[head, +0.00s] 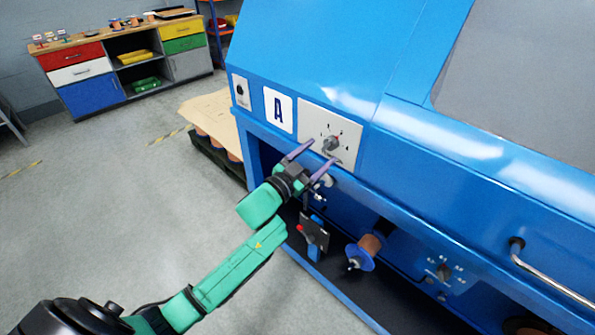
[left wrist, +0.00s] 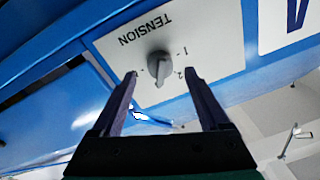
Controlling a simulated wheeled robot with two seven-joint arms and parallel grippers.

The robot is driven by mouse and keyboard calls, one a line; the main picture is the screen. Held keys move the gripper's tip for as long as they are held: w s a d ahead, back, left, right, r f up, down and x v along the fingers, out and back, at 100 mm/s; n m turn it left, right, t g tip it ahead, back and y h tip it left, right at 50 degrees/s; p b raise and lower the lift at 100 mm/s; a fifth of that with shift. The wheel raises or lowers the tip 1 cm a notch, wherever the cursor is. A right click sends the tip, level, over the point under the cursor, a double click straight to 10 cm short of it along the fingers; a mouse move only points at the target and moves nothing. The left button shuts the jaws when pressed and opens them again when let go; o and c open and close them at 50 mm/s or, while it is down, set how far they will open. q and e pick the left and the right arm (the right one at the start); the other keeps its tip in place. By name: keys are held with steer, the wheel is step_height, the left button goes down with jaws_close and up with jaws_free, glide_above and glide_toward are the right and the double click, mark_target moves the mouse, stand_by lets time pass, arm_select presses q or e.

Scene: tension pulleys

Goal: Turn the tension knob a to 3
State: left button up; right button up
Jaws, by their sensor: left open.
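The tension knob (head: 331,143) is a small grey dial on a light plate (head: 350,133) with number marks around it, right of the "A" label (head: 279,110) on the blue machine. In the left wrist view the grey knob (left wrist: 159,66) sits under the word TENSION, seen upside down, with marks 1 and 2 readable beside it. My left gripper (head: 316,150) is open, its two purple fingers pointing at the plate just below the knob. In the wrist view the fingers (left wrist: 161,75) lie on either side of the knob, apart from it. My right gripper is not in view.
The blue machine (head: 430,150) fills the right side. Below the plate are a copper spool (head: 369,246), a lower dial (head: 444,272) and a handrail (head: 550,276). A cabinet with coloured drawers (head: 85,75) stands at the back left.

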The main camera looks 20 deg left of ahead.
arm_select(q)
steer(key=r+b+v, duration=0.1)
steer(key=v, duration=1)
steer(key=shift+s+f, duration=0.15)
steer(key=shift+f, duration=0.3)
steer(key=s+a+f+n+g+y+p, duration=0.1)
steer(key=a+f+n+g+y, duration=0.15)
steer(key=f, duration=0.85)
steer(key=a+f+n+g+y, duration=0.15)
steer(key=a+f, duration=0.25)
steer(key=f, duration=0.8)
steer(key=s+a+f+g+y, duration=0.1)
steer(key=s+f+g, duration=0.1)
steer(key=s+f, duration=0.35)
steer(key=s+a+f+g+y, duration=0.1)
steer(key=s+f+g, duration=0.1)
steer(key=f, duration=0.6)
steer(key=s+d+f+g, duration=0.1)
steer(key=s+f+g, duration=0.2)
steer(key=s, duration=0.6)
steer(key=s+d+f+g+p, duration=0.1)
steer(key=s+f+g, duration=0.2)
steer(key=s+f, duration=0.5)
steer(key=s+d+f+n+g, duration=0.1)
steer(key=s+f+g, duration=0.2)
steer(key=s+f, duration=0.3)
steer(key=s, duration=0.5)
steer(key=shift+s+f+p, duration=0.15)
steer(key=shift+s+p, duration=0.15)
steer(key=shift+p, duration=0.1)
